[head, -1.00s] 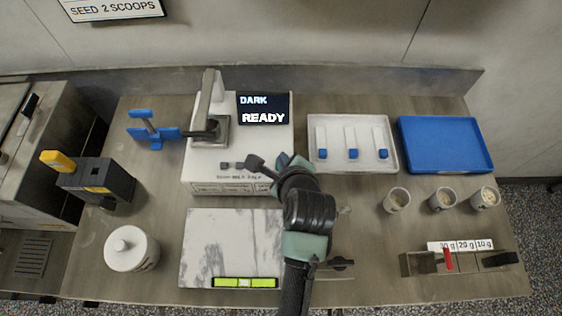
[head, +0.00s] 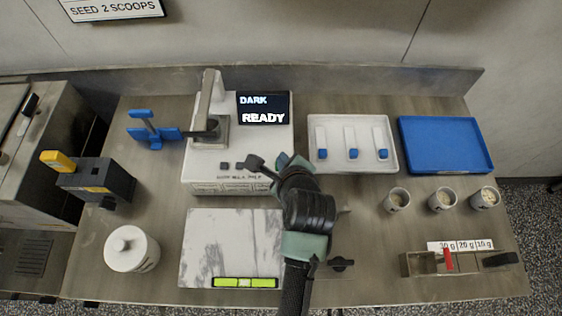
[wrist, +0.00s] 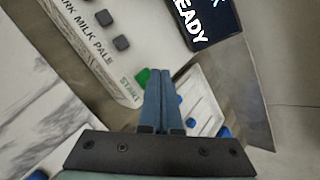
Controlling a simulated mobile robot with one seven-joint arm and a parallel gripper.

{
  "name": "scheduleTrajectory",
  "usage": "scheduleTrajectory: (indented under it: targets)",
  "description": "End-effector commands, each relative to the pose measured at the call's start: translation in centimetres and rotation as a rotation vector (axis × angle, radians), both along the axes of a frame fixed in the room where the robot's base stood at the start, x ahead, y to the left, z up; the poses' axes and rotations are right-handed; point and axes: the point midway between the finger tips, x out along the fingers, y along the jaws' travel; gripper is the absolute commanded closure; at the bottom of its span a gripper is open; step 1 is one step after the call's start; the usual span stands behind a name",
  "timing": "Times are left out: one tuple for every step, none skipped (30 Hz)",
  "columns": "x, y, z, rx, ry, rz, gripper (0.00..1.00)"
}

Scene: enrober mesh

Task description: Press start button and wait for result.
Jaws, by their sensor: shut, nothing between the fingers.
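The white machine (head: 205,160) stands at the back of the bench, its screen (head: 263,109) reading "DARK" and "READY". In the wrist view, the green start button (wrist: 142,76) sits by the printed word "START" on the machine's front edge. My gripper (wrist: 160,73) is shut and empty, its fingertips beside the green button in the picture; I cannot tell whether they touch it. In the head view, my gripper (head: 283,160) is over the machine's front right corner, and my arm hides the start button there. Dark selector buttons (wrist: 122,43) sit farther along the panel.
A white tray (head: 312,165) and a blue tray (head: 445,128) lie to the right, near several cups (head: 397,200). A marble slab (head: 215,245) lies in front, a white jar (head: 131,249) at left.

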Motion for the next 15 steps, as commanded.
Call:
scheduleTrajectory:
  targets:
    - [0.00, 0.00, 0.00, 0.000, 0.000, 0.000, 1.00]
    - [0.00, 0.00, 0.00, 0.000, 0.000, 0.000, 1.00]
    - [0.00, 0.00, 0.00, 0.000, 0.000, 0.000, 1.00]
    - [0.00, 0.00, 0.00, 0.000, 0.000, 0.000, 1.00]
    - [-0.01, 0.01, -0.01, 0.000, 0.000, 0.000, 1.00]
    - [0.00, 0.00, -0.04, 0.000, 0.000, 0.000, 1.00]
    - [-0.01, 0.01, -0.08, 0.000, 0.000, 0.000, 1.00]
    - [0.00, 0.01, -0.15, 0.000, 0.000, 0.000, 1.00]
    - [-0.01, 0.01, -0.25, 0.000, 0.000, 0.000, 1.00]
    - [-0.01, 0.01, -0.35, 0.000, 0.001, 0.001, 1.00]
    - [-0.02, 0.02, -0.47, 0.000, 0.001, 0.001, 1.00]
    - [-0.03, 0.01, -0.63, 0.000, 0.002, 0.001, 1.00]
    - [-0.03, 0.01, -0.75, 0.001, 0.002, 0.000, 1.00]
    - [-0.03, 0.01, -0.82, 0.000, 0.002, 0.001, 1.00]
    - [-0.03, 0.00, -0.87, 0.000, 0.001, 0.001, 1.00]
